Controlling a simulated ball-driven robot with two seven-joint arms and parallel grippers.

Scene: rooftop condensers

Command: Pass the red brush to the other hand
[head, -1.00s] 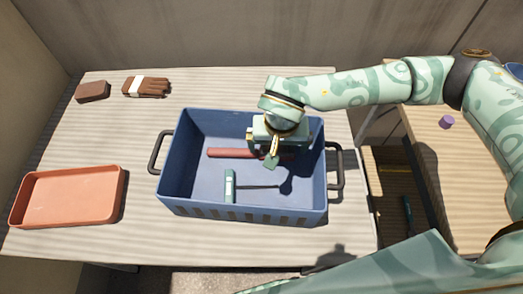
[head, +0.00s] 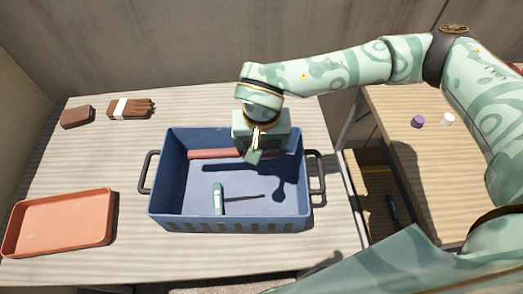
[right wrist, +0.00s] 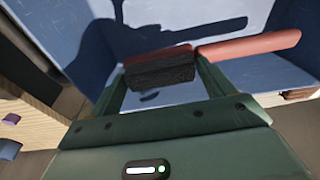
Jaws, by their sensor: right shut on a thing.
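The red brush (head: 213,154) shows as a red bar over the far part of the blue bin (head: 160,185), partly hidden by my right gripper (head: 254,156). In the right wrist view, the right gripper (right wrist: 162,70) is shut on the brush, with a dark bristle block (right wrist: 162,73) between the fingers and the red handle (right wrist: 255,45) sticking out to the right. The brush appears raised off the bin floor, its shadow lying below it. My left gripper is not in view.
A purple piece (head: 418,121) and a white one (head: 447,119) sit on the right-hand table.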

